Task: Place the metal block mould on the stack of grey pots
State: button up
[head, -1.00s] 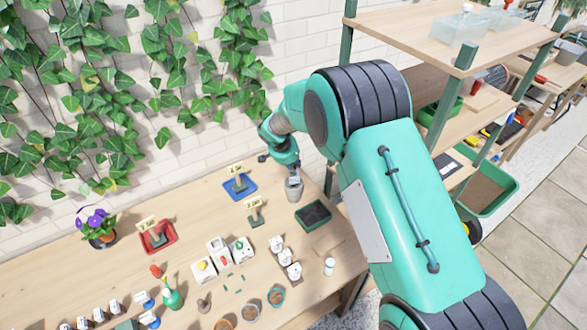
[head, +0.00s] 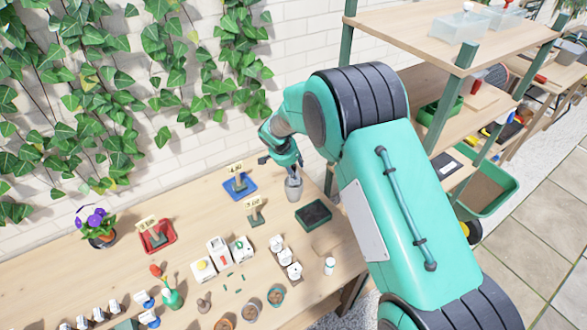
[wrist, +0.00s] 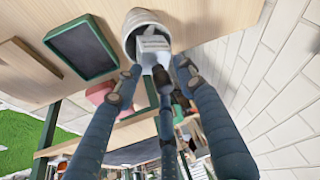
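The stack of grey pots (head: 293,191) stands upright at the back right of the bench, by the wall. In the wrist view its pale rim (wrist: 133,20) shows at the top. The metal block mould (wrist: 153,44), a pale grey block with a label-like face, sits at the mouth of the top pot, partly inside the rim; how deep it sits is hidden. My gripper (wrist: 158,70) is just above it, its blue-grey fingers spread to either side. I see no finger closed on the mould. In the head view my gripper (head: 299,164) hangs directly over the stack.
A dark green tray (head: 313,214) of soil stands right of the stack. A blue tray (head: 240,187) with a sign lies to its left. The green-posted shelf (head: 443,118) rises close on the right.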

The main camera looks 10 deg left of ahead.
jog(key=shift+r, duration=0.15)
jog(key=v, duration=1.2)
dwell(0.7)
